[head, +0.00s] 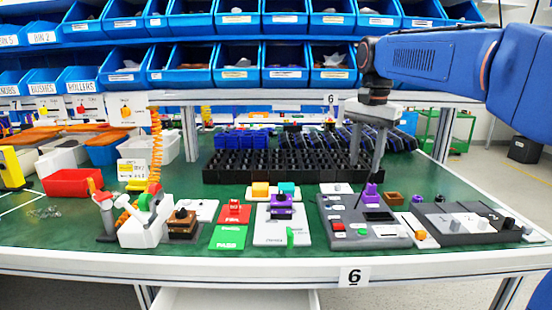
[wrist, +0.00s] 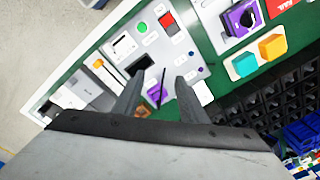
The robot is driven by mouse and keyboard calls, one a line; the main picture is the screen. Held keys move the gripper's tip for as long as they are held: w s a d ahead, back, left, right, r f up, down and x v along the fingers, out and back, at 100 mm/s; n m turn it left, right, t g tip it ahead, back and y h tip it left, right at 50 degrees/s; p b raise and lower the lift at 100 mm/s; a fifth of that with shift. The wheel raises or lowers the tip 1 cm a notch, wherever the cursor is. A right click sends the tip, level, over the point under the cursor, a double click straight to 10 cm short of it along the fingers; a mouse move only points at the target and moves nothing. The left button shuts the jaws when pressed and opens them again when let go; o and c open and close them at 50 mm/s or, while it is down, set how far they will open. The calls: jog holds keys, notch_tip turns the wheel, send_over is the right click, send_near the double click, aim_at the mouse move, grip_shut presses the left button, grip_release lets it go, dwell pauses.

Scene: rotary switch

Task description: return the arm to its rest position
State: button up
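My gripper (head: 366,172) is at the end of my blue arm, just above the grey switch panel (head: 345,240) on the bench. Its two grey fingers are apart with nothing held. The purple knob (head: 370,192) stands on the panel just below the fingertips. In the wrist view the open fingers (wrist: 159,80) show with the purple knob (wrist: 155,94) between them in the picture; contact cannot be made out. The panel also has a red button, a green button (wrist: 142,27) and a black slot.
A black-celled tray (head: 280,166) stands behind the panel. A white panel with a purple part (head: 280,209) lies to the left, another dark panel with knobs (head: 465,222) to the right. Blue bins (head: 240,72) fill the shelf above. Green bench surface is bare in places.

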jog(key=s+d+f+n+t, duration=0.2)
jog(key=s+f+n, duration=0.2)
jog(key=s+f, duration=0.7)
jog(key=s+d+f+n+t, duration=0.2)
jog(key=s+f, duration=1)
jog(key=s, duration=0.6)
jog(key=d+n, duration=0.1)
jog(key=n, duration=0.1)
jog(key=shift+s+d+n, duration=0.3)
jog(key=shift+n, duration=0.1)
